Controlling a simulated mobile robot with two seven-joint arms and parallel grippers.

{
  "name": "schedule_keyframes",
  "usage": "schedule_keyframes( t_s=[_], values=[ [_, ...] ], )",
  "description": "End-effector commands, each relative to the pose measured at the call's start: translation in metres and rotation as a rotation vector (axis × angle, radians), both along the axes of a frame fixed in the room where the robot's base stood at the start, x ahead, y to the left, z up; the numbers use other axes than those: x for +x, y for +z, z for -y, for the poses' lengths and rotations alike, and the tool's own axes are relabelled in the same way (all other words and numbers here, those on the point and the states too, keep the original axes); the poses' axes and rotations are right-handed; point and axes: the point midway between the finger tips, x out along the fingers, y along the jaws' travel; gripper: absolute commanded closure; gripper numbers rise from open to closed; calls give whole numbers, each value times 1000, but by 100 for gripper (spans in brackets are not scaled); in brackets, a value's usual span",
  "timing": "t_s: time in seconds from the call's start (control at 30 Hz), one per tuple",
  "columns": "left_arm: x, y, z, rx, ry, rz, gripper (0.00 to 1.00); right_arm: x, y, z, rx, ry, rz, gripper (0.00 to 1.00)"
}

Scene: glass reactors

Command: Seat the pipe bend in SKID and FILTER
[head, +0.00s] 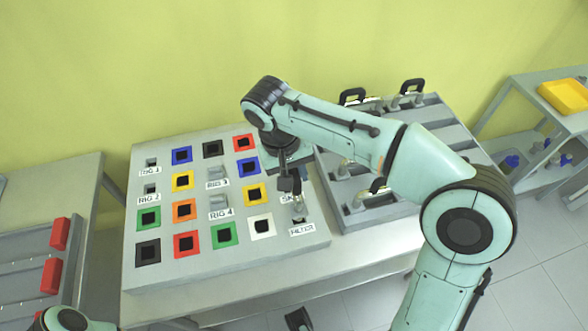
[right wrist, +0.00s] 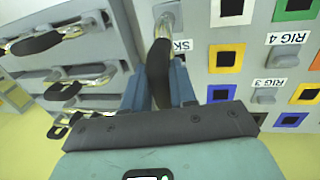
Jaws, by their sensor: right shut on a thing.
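My right gripper (head: 289,183) is shut on the pipe bend (head: 298,205) over the right edge of the panel. In the right wrist view the gripper (right wrist: 160,88) has its fingers on both sides of the bend's dark grip (right wrist: 159,68). The FILTER label (head: 302,229) lies just below the bend in the head view. Whether either end is inside a socket cannot be told.
The grey panel (head: 290,254) carries several coloured square sockets and RIG labels. A grey rack (head: 400,212) with other dark-gripped bends stands close on the right. A shelf with a yellow tray (head: 565,95) is farther right. Red blocks (head: 59,234) stand at the left.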

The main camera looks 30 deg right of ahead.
Motion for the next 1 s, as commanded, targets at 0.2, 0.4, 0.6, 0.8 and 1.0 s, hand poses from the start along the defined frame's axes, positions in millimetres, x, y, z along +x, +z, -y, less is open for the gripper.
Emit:
schedule_keyframes(
  t_s=[0.2, 0.4, 0.6, 0.8, 1.0],
  values=[
    [3, -7, 0, 2, 3, 12, 35, 0, -15, 0, -1, 0, -1, 100],
    [5, -12, 0, 4, 4, 21, 35, 0, -23, 0, -1, 1, 0, 100],
    [6, -13, 0, 4, 5, 24, 35, 0, -27, 0, 0, 0, 1, 100],
    [6, -13, 0, 4, 5, 25, 35, 0, -28, 0, 0, 0, 1, 100],
    [6, -13, 0, 4, 5, 24, 35, 0, -28, 0, 0, 0, 0, 100]
  ],
)
